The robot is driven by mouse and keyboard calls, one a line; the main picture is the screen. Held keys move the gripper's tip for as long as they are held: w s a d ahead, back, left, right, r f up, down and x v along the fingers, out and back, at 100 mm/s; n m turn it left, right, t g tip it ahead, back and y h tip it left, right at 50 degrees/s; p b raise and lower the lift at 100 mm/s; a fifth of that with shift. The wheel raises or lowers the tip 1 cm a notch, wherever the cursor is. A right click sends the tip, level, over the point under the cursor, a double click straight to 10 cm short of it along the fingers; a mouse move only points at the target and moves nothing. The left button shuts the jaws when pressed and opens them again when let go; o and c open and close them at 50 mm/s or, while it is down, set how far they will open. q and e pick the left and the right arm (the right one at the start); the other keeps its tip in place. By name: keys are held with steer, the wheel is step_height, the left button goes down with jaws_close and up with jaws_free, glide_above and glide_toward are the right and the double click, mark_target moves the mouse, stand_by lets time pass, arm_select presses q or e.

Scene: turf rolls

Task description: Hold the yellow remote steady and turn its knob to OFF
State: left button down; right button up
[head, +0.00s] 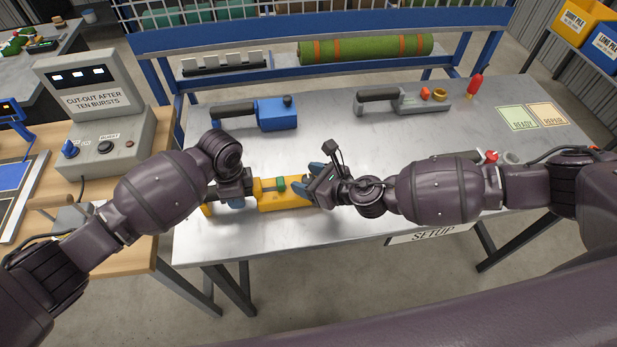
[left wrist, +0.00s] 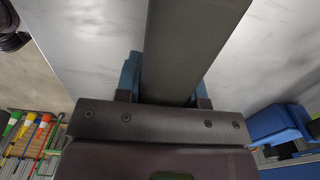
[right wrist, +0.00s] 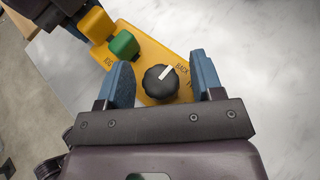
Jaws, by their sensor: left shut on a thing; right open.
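The yellow remote (head: 290,200) lies near the front edge of the metal table, partly hidden by my arms. My left gripper (head: 232,198) is shut on its dark grey handle, which fills the middle of the left wrist view (left wrist: 190,50). In the right wrist view, the remote (right wrist: 150,52) shows a green part (right wrist: 123,46) and a black knob (right wrist: 160,82). My right gripper (right wrist: 162,78) is open, with one blue finger on each side of the knob. The right finger hides some lettering.
A blue remote (head: 275,114) and a grey remote (head: 420,100) lie farther back on the table. READY (head: 518,119) and REPAIR (head: 547,114) cards lie at the right. A grey control box (head: 95,100) stands on the wooden bench at left.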

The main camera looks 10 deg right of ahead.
steer(key=c, duration=0.9)
steer(key=shift+m+t, duration=0.3)
steer(key=m+t+h, duration=0.1)
steer(key=m+h, duration=0.1)
steer(key=h, duration=0.1)
steer(key=shift+a+m+t, duration=0.1)
steer(key=shift+m+t, duration=0.2)
steer(key=shift+m, duration=0.1)
steer(key=m+h, duration=0.2)
steer(key=m+t+h, duration=0.1)
steer(key=m+h, duration=0.1)
steer(key=h, duration=0.1)
steer(key=shift+t, duration=0.3)
steer(key=m+h, duration=0.4)
steer(key=shift+m+g+h, duration=0.8)
steer(key=shift+m+h, duration=1)
steer(key=shift+h, duration=0.3)
